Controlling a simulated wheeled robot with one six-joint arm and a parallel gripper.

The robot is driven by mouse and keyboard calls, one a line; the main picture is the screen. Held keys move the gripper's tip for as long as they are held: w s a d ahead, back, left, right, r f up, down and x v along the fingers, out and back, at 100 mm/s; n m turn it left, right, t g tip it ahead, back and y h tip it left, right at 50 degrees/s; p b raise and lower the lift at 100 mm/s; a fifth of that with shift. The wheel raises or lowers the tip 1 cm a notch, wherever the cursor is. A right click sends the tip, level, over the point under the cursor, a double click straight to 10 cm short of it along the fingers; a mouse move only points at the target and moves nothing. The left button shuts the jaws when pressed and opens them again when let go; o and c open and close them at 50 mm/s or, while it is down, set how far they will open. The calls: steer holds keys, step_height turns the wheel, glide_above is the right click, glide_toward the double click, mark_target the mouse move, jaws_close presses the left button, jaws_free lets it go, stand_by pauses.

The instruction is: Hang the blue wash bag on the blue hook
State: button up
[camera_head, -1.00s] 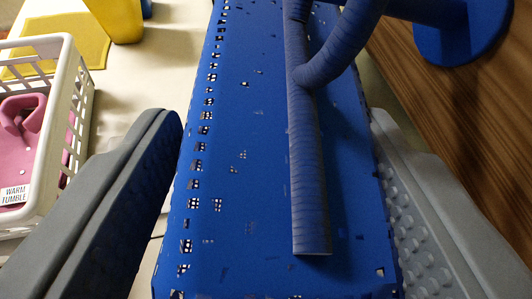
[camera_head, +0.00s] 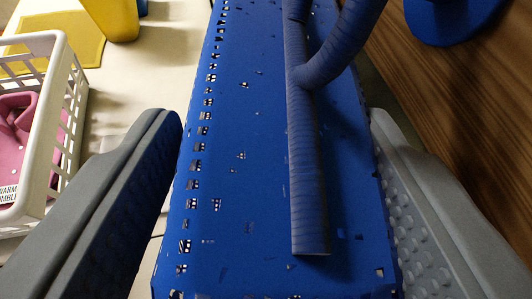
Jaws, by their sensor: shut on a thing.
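The blue wash bag (camera_head: 245,160) fills the middle of the view, with a ribbed blue strap or handle (camera_head: 308,180) running along it and a curved part rising to the upper right. My gripper (camera_head: 280,200) is shut on the bag, one grey finger on each side of it. A round blue plate (camera_head: 450,15), which looks like the base of the blue hook, is on the brown wood panel at the upper right. The rest of the hook is out of view or hidden behind the bag's curved handle. I cannot tell whether the bag touches it.
A white basket (camera_head: 50,140) with a pink item (camera_head: 14,130) and a label stands at the left. A yellow container (camera_head: 112,18) and yellow cloth (camera_head: 60,45) lie at the upper left on a pale surface (camera_head: 140,90). The wood panel (camera_head: 480,130) borders the right side.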

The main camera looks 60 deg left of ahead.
steer(key=o, duration=1.1)
steer(key=shift+o, duration=0.2)
steer(key=v, duration=1.7)
steer(key=s+f+m+t+h, duration=0.4)
steer(key=s+f+m, duration=0.1)
steer(key=s, duration=1)
steer(key=s+f+m+t+h, duration=0.4)
steer(key=s+f, duration=0.3)
steer(key=s, duration=0.7)
steer(key=s+f+m+t+h, duration=0.5)
steer(key=s+f+m, duration=0.1)
steer(key=s, duration=0.9)
steer(key=shift+s+a+m, duration=0.3)
steer(key=shift+m, duration=0.2)
steer(key=shift+f, duration=0.1)
